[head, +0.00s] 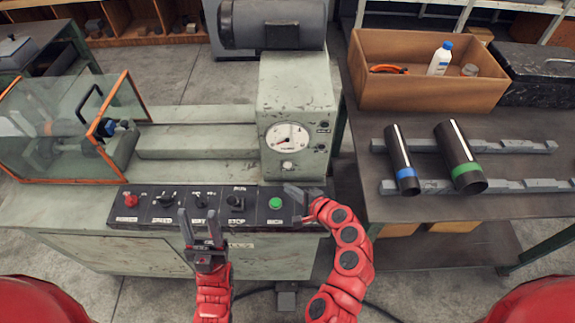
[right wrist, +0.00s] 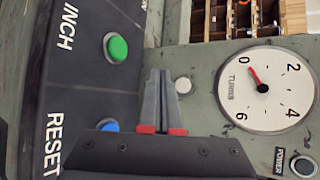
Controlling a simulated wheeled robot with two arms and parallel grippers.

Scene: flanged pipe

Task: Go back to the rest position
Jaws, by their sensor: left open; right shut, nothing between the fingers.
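My left gripper (head: 201,230) is open and empty, in front of the machine's control panel (head: 150,207), below the STOP and speed switches. My right gripper (head: 296,196) is shut and empty at the panel's right end, close to the green INCH button (head: 275,203). In the right wrist view its closed fingertips (right wrist: 168,80) lie to the right of the green button (right wrist: 116,47) and of the blue RESET button (right wrist: 108,125), with nothing between them. I cannot tell whether they touch the panel. The gauge (head: 287,137) needle points near 0.
A glass guard with an orange frame (head: 115,95) stands at the left. A brown crate (head: 385,95) holds a bottle (head: 440,60).

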